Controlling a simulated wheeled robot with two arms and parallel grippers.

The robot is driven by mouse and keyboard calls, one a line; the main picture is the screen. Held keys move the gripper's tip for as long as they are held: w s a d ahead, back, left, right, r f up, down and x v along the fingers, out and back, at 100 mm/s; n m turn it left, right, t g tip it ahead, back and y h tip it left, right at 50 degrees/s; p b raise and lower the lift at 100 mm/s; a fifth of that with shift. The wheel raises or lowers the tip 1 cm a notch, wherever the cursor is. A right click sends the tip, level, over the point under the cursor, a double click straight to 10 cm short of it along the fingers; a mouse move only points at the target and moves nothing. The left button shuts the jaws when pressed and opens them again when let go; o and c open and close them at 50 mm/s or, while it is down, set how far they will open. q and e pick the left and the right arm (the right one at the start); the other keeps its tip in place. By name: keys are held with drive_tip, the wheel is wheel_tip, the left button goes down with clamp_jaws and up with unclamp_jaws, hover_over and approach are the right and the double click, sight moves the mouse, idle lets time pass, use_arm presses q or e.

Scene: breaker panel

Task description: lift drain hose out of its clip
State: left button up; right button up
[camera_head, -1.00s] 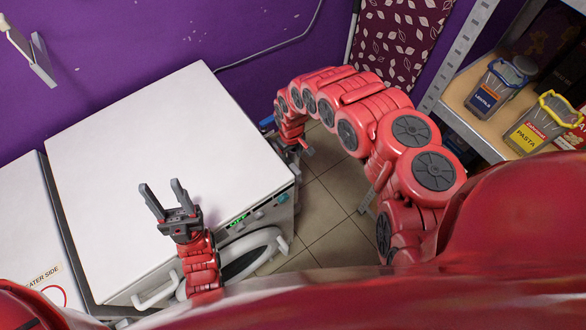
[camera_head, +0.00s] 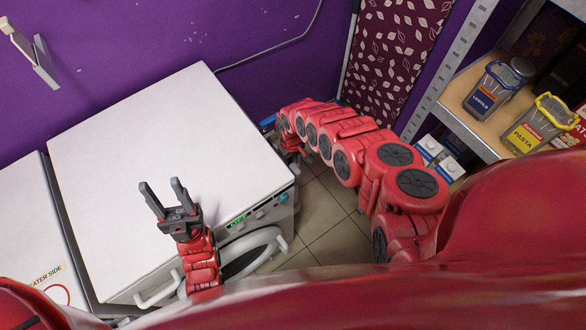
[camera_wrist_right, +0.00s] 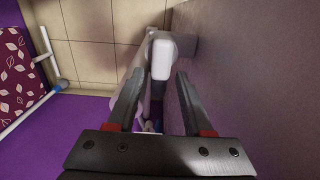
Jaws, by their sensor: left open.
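The white washing machine (camera_head: 150,150) stands against the purple wall in the head view; its grey side (camera_wrist_right: 245,75) fills the right of the right wrist view. A pale piece with a rounded white end (camera_wrist_right: 161,58) shows just past my right fingertips; I cannot tell whether it is the drain hose or its clip. My right gripper (camera_wrist_right: 160,76) is open beside the machine's side, with the pale piece ahead of the gap between its fingers. In the head view my right arm mostly hides that gripper. My left gripper (camera_head: 164,196) is open and empty above the machine top.
A metal shelf (camera_head: 465,125) with jars stands at the right. A leaf-patterned panel (camera_head: 395,50) hangs at the back. A white pole (camera_wrist_right: 25,118) shows in the right wrist view.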

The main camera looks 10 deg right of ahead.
clamp_jaws()
